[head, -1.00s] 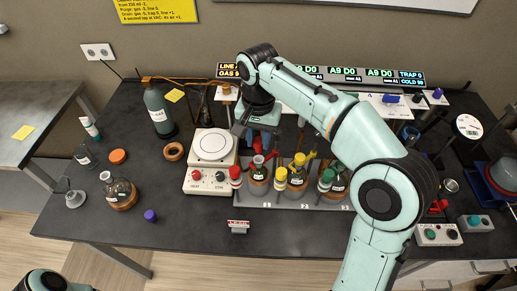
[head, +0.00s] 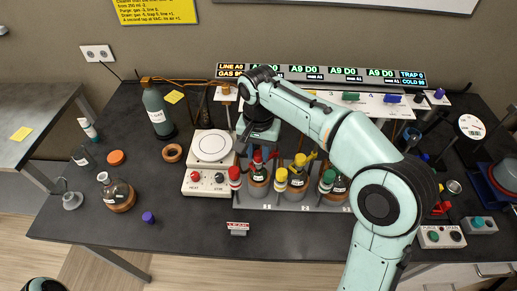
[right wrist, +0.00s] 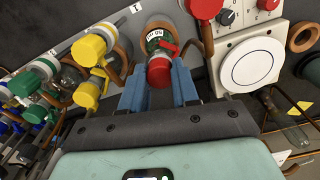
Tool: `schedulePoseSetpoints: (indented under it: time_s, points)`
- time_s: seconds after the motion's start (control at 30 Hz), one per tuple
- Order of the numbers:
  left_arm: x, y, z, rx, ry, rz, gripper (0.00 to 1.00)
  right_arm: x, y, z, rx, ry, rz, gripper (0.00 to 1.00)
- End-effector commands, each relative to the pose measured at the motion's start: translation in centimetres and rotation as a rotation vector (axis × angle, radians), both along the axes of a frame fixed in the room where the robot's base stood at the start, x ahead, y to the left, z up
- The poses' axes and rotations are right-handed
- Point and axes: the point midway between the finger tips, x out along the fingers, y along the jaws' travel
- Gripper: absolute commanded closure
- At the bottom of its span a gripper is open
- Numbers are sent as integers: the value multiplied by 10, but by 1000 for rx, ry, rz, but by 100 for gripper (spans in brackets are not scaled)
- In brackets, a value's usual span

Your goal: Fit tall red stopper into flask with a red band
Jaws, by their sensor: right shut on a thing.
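My right gripper (head: 258,146) reaches down over the left flask in the rack. In the right wrist view its two blue fingers (right wrist: 159,92) are shut on the red stopper (right wrist: 158,73). The stopper also shows in the head view (head: 257,157), upright at the mouth of that brown, white-labelled flask (head: 258,176). It is in line with the neck; how deep it sits cannot be told. The flask shows beyond the stopper in the right wrist view (right wrist: 156,32), with a red tap beside its neck. My left gripper is out of view.
A white hotplate (head: 211,147) stands just left of the flask. A red-capped fitting (head: 235,173) is close in front. Yellow (head: 297,175) and green-marked flasks stand to the right in the rack. Another brown flask (head: 119,196) is at the left.

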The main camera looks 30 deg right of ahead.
Motion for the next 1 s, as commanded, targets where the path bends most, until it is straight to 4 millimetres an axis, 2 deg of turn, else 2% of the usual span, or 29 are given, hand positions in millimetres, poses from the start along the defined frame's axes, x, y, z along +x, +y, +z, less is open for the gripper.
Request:
schedulePoseSetpoints:
  time_s: [0.03, 0.07, 0.13, 0.43, 0.57, 0.67, 1.0]
  points:
    - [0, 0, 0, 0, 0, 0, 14, 0, 0, 0, 0, 0, 0, 98]
    - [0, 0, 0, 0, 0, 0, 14, 0, 0, 0, 0, 0, 0, 67]
    - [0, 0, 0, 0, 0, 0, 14, 0, 0, 1, 0, 0, 0, 45]
    - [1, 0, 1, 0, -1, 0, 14, 0, 0, 2, 0, 0, 0, 45]
    - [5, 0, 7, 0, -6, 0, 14, 1, 0, 13, 0, -3, 1, 45]
    - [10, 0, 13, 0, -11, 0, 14, 2, 0, 30, 0, -6, 0, 45]
    - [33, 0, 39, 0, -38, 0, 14, 2, 0, 106, 0, -7, 1, 45]
